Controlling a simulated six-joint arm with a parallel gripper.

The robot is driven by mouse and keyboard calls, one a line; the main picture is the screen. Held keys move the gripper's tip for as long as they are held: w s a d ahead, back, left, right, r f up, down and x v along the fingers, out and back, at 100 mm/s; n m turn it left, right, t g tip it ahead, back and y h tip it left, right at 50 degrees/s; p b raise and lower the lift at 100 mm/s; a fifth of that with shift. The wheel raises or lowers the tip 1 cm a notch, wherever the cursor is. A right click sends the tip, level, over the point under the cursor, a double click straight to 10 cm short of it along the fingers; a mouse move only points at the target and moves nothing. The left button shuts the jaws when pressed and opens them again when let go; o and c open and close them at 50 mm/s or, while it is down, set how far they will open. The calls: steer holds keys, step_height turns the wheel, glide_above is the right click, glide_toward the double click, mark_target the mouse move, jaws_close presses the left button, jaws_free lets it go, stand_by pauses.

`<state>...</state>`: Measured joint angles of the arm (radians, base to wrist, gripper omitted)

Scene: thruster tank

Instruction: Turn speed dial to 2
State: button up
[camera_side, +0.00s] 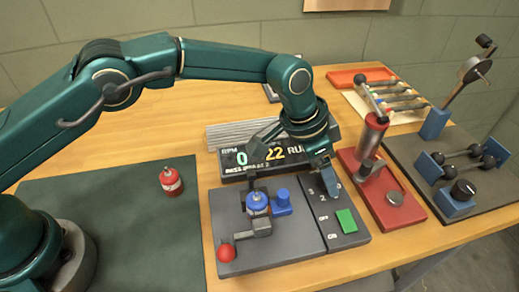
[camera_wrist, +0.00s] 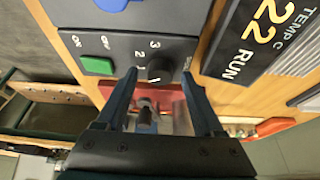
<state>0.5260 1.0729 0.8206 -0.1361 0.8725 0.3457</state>
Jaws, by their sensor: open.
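The speed dial (camera_wrist: 158,68) is a small dark knob on the grey control panel (camera_wrist: 110,45), with the marks 1, 2 and 3 beside it. I cannot tell which mark it points to. My gripper (camera_wrist: 160,76) is open in the wrist view, with one finger on each side of the dial in the picture. I see no clear contact. In the side view, my gripper (camera_side: 329,180) points down at the upper part of the control panel (camera_side: 325,215) and hides the dial.
A green switch (camera_side: 346,220) is on the near end of the panel. The tank rig (camera_side: 235,250) with a blue-capped thruster (camera_side: 257,202) and red knob stands left. A display (camera_side: 235,168) reading 0, 22 and RUN is behind. A red press (camera_side: 385,205) stands close on the right.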

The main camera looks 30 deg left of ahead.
jaws_close()
steer(key=shift+w+a+m+g+h, duration=0.15)
steer(key=shift+m+g, duration=0.25)
steer(key=shift+m, duration=0.75)
steer(key=shift+d+m+g+h, duration=0.1)
steer(key=shift+m+g+h, duration=0.25)
steer(key=shift+m, duration=0.8)
jaws_free()
steer(key=shift+v, duration=2.6)
